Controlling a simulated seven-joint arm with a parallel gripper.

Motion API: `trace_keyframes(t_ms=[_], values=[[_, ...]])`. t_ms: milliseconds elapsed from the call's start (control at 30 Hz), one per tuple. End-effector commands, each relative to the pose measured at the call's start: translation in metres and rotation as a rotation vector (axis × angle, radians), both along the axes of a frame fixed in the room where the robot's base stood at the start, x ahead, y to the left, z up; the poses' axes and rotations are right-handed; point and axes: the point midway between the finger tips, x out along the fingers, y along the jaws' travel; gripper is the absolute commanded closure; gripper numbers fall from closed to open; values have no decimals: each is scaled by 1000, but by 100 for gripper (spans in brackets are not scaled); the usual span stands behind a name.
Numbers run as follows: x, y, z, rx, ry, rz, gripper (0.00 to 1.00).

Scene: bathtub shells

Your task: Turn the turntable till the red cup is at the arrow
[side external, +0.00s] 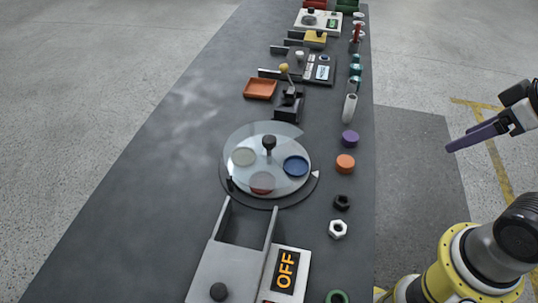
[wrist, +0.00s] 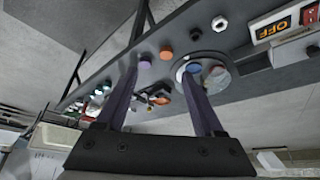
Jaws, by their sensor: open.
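The turntable (side external: 232,172) is a pale round disc on a dark round base, with a black knob (side external: 269,143) standing on it. The red cup (side external: 262,183) is on the disc's near side. A blue cup (side external: 296,166) is on the right, closest to the small white arrow (side external: 315,174) at the base's right edge. A grey-green cup (side external: 243,156) is on the left. My gripper (side external: 450,148) is off the bench's right side, well away from the turntable. In the wrist view its purple fingers (wrist: 160,73) are apart and empty; the blue cup (wrist: 193,67) shows beyond them.
A grey open-frame box with an OFF sign (side external: 286,270) stands just in front of the turntable. A black lever unit (side external: 289,104) and an orange tray (side external: 260,89) are behind it. Purple (side external: 350,139) and orange (side external: 345,163) pieces and nuts line the right edge. The bench's left is clear.

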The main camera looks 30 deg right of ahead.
Motion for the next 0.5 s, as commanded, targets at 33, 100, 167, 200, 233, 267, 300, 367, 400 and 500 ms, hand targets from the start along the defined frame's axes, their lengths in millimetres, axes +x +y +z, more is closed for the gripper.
trace_keyframes(t_ms=[33, 100, 167, 200, 233, 267, 300, 367, 400, 500], values=[[1, 0, 6, -3, -1, 6, 26], [6, 0, 23, -7, -17, 14, 26], [14, 0, 38, -11, -18, 25, 26], [22, 1, 49, -15, -15, 35, 26], [29, 2, 58, -17, -9, 45, 26], [37, 4, 66, -19, -3, 56, 26], [49, 6, 76, -22, 7, 71, 26], [67, 10, 90, -26, 24, 97, 26], [79, 14, 97, -29, 40, 114, 26], [113, 25, 112, -35, 75, 158, 26]])
